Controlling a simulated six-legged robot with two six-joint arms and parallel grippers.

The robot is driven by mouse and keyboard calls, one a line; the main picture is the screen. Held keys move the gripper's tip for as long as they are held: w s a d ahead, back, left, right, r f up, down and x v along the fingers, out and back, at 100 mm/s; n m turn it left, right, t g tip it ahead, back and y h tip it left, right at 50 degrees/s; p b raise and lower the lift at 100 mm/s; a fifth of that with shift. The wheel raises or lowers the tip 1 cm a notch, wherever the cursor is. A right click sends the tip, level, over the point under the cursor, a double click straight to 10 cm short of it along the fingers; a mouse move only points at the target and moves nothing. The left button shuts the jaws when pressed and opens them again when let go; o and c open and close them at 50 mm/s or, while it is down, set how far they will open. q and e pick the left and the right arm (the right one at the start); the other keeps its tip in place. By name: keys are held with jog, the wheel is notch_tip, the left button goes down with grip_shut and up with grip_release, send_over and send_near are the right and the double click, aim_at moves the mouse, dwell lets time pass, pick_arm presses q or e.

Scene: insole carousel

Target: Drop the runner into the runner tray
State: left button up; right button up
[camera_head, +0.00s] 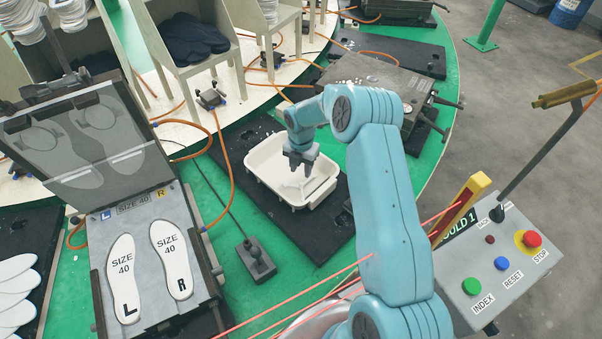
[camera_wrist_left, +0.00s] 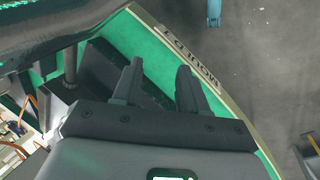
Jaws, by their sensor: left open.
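The white runner tray (camera_head: 262,163) lies on a black plate in the middle of the head view. My right gripper (camera_head: 301,168) is over the tray, pointing down, with its two dark fingertips apart. A thin pale piece, which looks like the runner (camera_head: 292,190), shows inside the tray just below the fingers. It blends with the white tray floor, and I cannot make out its full shape or whether it touches the fingers. My left gripper (camera_wrist_left: 157,85) shows in the left wrist view with its fingers wide apart and nothing between them.
An open insole mould (camera_head: 135,255) marked SIZE 40 holds two white insoles at left. A button panel (camera_head: 500,265) stands at right. Orange hoses and a small black pedal-like block (camera_head: 256,262) lie on the green table. A grey metal mould (camera_head: 375,85) sits behind the tray.

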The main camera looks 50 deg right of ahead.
notch_tip(320, 180, up, 7)
jog(key=shift+r, duration=0.15)
jog(key=shift+w+d, duration=0.1)
dwell(0.4)
